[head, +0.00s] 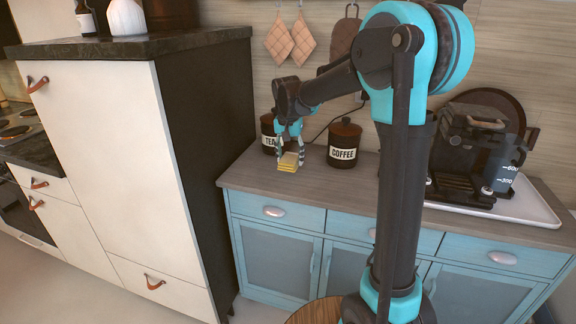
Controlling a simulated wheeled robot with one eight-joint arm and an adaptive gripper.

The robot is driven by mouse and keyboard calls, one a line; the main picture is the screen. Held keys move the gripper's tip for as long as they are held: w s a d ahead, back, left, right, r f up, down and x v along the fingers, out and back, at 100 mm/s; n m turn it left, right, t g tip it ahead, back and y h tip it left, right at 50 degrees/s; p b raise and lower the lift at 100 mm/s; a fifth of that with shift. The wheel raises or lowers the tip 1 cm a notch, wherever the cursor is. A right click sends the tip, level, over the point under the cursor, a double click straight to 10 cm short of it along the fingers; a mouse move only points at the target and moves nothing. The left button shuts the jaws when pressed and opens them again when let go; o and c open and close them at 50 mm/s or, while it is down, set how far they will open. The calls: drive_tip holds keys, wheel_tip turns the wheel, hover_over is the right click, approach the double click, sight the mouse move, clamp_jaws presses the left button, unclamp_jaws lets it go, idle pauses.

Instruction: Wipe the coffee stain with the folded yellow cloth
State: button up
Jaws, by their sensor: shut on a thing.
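My gripper (289,150) is over the back left part of the wooden counter (330,184). It is shut on the folded yellow cloth (288,163), a small layered pad hanging at its fingertips. I cannot tell whether the cloth touches the counter or is held just above it. No coffee stain shows in this view; my arm hides part of the counter.
A TEA canister (268,134) stands just behind my gripper, and a COFFEE canister (344,144) stands to its right. A coffee machine (470,155) sits on a white tray (525,206) at the right. A tall dark-sided cabinet (205,130) borders the counter's left.

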drive_tip(key=shift+r, duration=1.05)
